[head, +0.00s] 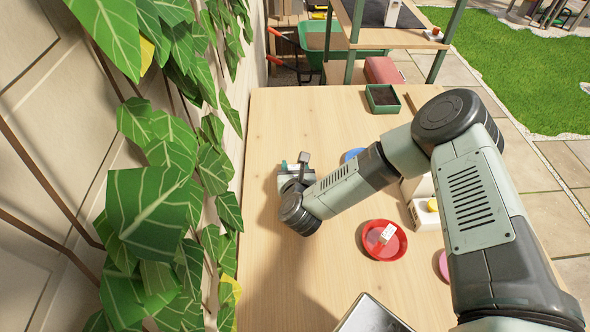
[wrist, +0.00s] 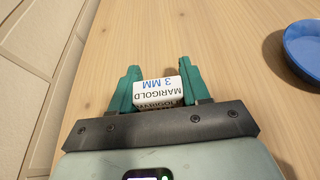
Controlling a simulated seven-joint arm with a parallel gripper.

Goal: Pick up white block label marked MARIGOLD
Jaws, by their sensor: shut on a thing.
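The white block label (wrist: 160,92) shows in the wrist view, with MARIGOLD and 3 MM printed on it. It sits between the two teal fingers of my gripper (wrist: 158,88), which is shut on it. In the head view my gripper (head: 293,170) is over the left part of the wooden table (head: 290,115). The label is hidden there by my arm and gripper. I cannot tell whether the label touches the table.
A red saucer (head: 371,250) holds another white block (head: 387,233). A blue dish (head: 352,154) is partly behind my arm; it also shows in the wrist view (wrist: 296,60). A green tray (head: 383,108) stands at the back. Leafy plants (head: 150,210) line the left wall.

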